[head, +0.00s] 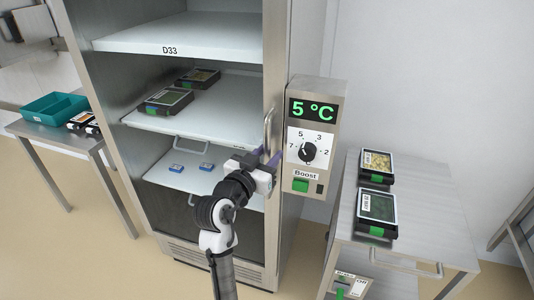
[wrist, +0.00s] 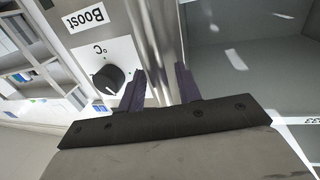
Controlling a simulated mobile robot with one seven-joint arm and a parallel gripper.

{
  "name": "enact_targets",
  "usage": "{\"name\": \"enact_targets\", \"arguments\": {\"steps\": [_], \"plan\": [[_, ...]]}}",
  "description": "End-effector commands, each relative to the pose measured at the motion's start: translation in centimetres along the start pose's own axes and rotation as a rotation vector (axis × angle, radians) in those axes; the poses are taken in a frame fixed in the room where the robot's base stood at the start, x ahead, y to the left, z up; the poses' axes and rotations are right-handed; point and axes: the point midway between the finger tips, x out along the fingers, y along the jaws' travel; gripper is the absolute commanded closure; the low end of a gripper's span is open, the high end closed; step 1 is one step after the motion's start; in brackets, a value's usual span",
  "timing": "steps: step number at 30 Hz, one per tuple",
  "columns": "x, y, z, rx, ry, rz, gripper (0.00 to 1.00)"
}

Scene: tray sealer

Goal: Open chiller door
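The chiller (head: 186,245) stands at the centre left in the head view, its shelves visible through what looks like a clear door in a steel frame. The door appears closed. Its upright metal handle (head: 268,132) is on the right side of the front. My gripper (head: 267,156) is at the lower part of this handle. In the wrist view, the dark fingers of my gripper (wrist: 160,88) are spread apart, one on each side of the bright upright metal of the handle (wrist: 163,40). Finger contact with it cannot be made out.
A control box (head: 313,150) reading 5 °C, with a dial and green Boost button, sits close right of the handle. A steel table (head: 345,215) with two packed trays stands at right. A side table (head: 60,133) with a teal bin (head: 55,107) stands at left. Floor in front is partly clear.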

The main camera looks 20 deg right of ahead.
Motion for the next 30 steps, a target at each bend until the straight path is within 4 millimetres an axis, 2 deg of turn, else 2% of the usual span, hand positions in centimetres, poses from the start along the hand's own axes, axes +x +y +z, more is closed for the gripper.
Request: {"name": "enact_targets", "arguments": {"steps": [5, 13, 30], "plan": [[0.0, -0.01, 0.01, 0.0, 0.0, 0.0, 0.66], [-0.03, -0.01, 0.0, 0.0, 0.001, 0.0, 1.0], [-0.16, 0.05, 0.06, 0.001, 0.001, 0.018, 1.0]]}}
